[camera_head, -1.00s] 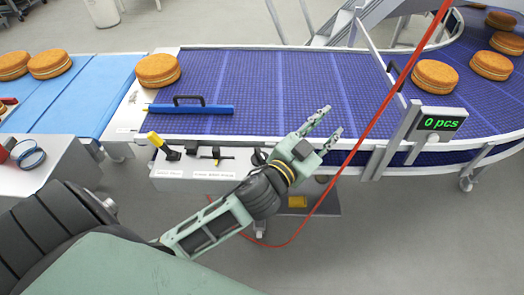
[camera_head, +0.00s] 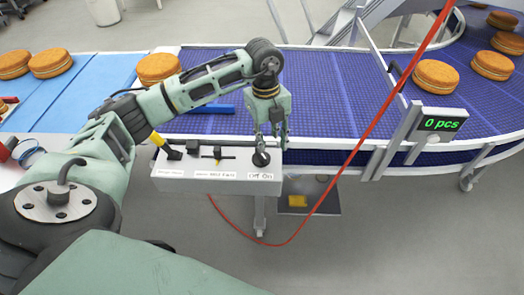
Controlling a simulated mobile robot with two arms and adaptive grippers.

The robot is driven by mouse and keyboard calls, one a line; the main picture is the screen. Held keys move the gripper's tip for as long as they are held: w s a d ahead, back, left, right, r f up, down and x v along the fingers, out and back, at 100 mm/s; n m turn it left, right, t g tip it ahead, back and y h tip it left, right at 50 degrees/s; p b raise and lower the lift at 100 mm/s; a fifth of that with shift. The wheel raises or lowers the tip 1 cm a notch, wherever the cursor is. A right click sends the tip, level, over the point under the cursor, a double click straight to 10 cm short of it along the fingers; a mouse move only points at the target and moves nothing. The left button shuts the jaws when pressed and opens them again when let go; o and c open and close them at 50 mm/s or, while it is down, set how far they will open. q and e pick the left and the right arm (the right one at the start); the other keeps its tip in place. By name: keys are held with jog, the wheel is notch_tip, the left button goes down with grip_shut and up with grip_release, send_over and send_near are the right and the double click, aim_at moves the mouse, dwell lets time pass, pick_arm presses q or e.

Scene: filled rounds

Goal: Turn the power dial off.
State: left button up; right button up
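The power dial (camera_head: 261,159) is a small dark round knob at the right end of the white control box (camera_head: 215,186), above a label that reads like "Off On". My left gripper (camera_head: 271,143) points down right at the dial, its fingers just above or around it. The fingers look parted, but I cannot tell whether they touch the dial. The dial's pointing direction is too small to read. My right gripper is not in view.
A red cable (camera_head: 370,130) hangs to the right. A counter display (camera_head: 440,123) reads 0 pcs.

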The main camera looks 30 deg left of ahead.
aim_at(262, 154)
pick_arm(q)
jog(key=shift+s+a+r+y, duration=0.1)
jog(key=shift+a+r+y, duration=0.1)
jog(key=shift+a, duration=0.35)
jog(key=shift+a+r+y, duration=0.1)
jog(key=shift+a+y, duration=0.1)
jog(key=shift+a, duration=0.3)
jog(key=shift+s+a+f+n, duration=0.1)
jog(key=shift+a+f+n, duration=0.05)
jog(key=shift+a+n, duration=0.15)
notch_tip(262, 154, down, 6)
jog(key=shift+d+f+p, duration=0.1)
jog(key=shift+d+p, duration=0.05)
jog(key=shift+p, duration=0.95)
jog(key=shift+f, duration=0.6)
grip_shut()
